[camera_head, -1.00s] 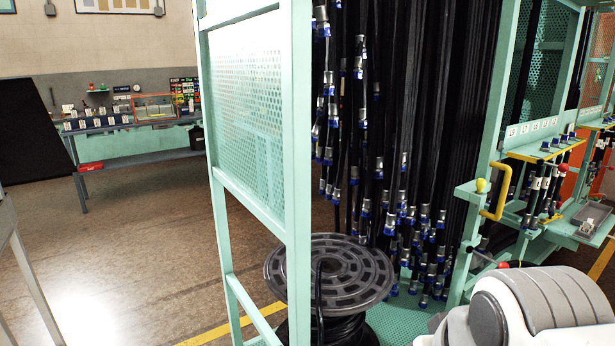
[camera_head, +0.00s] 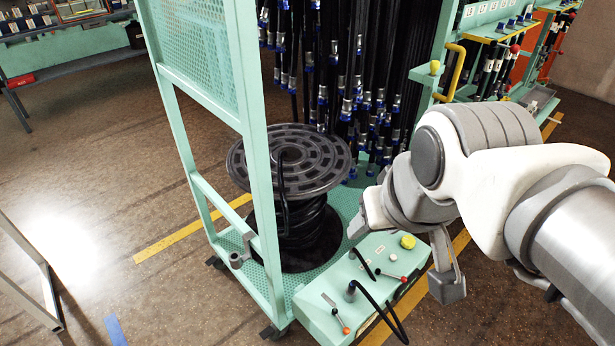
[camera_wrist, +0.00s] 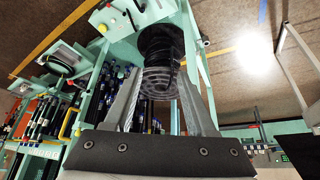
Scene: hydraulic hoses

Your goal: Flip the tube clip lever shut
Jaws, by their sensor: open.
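My gripper (camera_head: 408,248) is open and empty, with one finger on each side, above the right part of a pale green box (camera_head: 318,322). In the wrist view its two fingers (camera_wrist: 162,78) stand apart with nothing between them. On the box top are a lever with an orange tip (camera_head: 338,316), a red-tipped lever (camera_head: 390,276), a yellow cap (camera_head: 407,242) and black tubes (camera_head: 376,305) in round fittings. I cannot tell which lever belongs to the tube clip, nor whether the clip is open. The box also shows in the wrist view (camera_wrist: 128,14).
A hose reel (camera_head: 290,160) stands inside the green frame (camera_head: 258,180) behind the box. Many hanging hoses (camera_head: 350,90) fill the rack behind. A grey bracket (camera_head: 240,252) sits on the frame's lower left. Floor at the left is open.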

